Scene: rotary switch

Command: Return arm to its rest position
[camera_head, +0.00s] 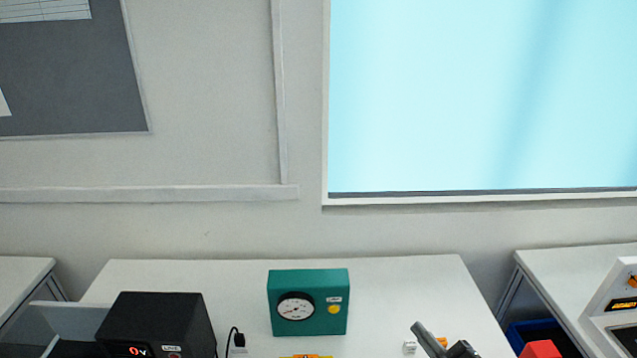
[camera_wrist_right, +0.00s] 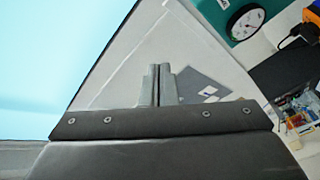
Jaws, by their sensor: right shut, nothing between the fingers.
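My right gripper (camera_head: 440,345) shows at the bottom edge of the head view, right of the middle, with most of the arm cut off. In the right wrist view its two fingers (camera_wrist_right: 160,85) lie close together, shut with nothing between them. A green box with a round dial (camera_head: 308,302) stands upright on the white table, to the left of the gripper and apart from it. The green box also shows at the top right of the wrist view (camera_wrist_right: 226,18). My left gripper is not in view.
A black box with a red display (camera_head: 160,325) stands on the white table (camera_head: 400,280) at left, beside a black plug and cable (camera_head: 237,338). A small white piece (camera_head: 409,347) lies near my right gripper. A red block (camera_head: 540,349) and blue bin (camera_head: 535,332) are at lower right.

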